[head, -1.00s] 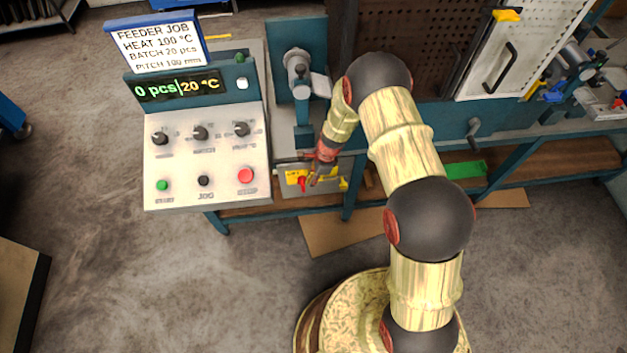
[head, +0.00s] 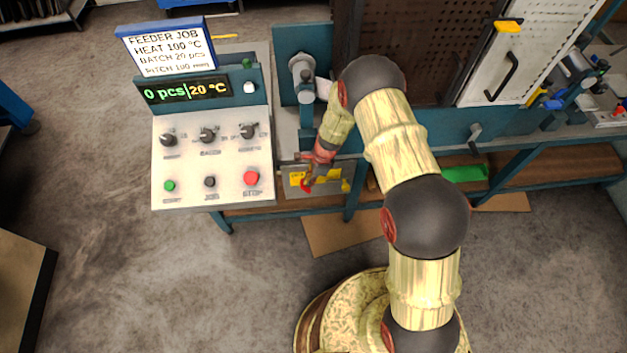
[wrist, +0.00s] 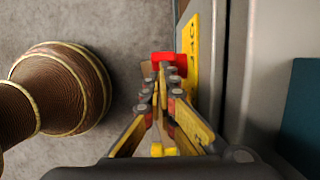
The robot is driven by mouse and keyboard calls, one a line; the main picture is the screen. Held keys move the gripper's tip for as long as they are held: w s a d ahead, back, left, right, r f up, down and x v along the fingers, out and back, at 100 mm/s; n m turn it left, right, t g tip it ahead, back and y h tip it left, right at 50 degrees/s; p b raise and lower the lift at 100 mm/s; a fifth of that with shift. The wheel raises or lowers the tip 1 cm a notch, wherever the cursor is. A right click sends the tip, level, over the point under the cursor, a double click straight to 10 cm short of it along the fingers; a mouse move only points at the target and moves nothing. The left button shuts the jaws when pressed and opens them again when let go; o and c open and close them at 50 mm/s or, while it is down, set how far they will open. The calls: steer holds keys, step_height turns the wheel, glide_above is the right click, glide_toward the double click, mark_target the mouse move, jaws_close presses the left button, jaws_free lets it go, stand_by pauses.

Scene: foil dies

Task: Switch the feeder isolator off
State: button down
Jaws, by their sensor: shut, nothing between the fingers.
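The feeder isolator is a red handle (head: 306,186) on a yellow plate (head: 295,178), on the grey box below the bench beside the control console. In the wrist view the red handle (wrist: 178,58) stands out from the yellow plate (wrist: 191,75), straight ahead of the fingers. My gripper (head: 311,181) is shut and empty, with its fingertips (wrist: 162,76) at the red handle and overlapping it in view. I cannot tell whether they touch it. My gripper hides part of the handle in the head view.
The console (head: 210,160) with knobs and a red stop button (head: 251,178) stands just left of my gripper. A yellow piece (head: 346,186) is right of the isolator. A bench leg (head: 353,200) is close by. The floor in front is open.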

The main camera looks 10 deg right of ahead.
mark_target(301, 186)
steer(key=shift+a+r+p, duration=0.15)
steer(key=shift+a+p, duration=0.45)
steer(key=shift+a, duration=1.05)
steer(key=shift+a+f+p, duration=0.15)
steer(key=shift+f+p, duration=0.05)
steer(key=shift+p, duration=0.1)
stand_by(0.4)
steer(key=r+p, duration=0.1)
steer(key=d+r+p, duration=0.2)
steer(key=r, duration=0.1)
steer(key=shift+d, duration=0.25)
steer(key=a+r+p, duration=0.1)
steer(key=a+r, duration=0.5)
steer(key=r, duration=0.1)
steer(key=shift+w, duration=0.1)
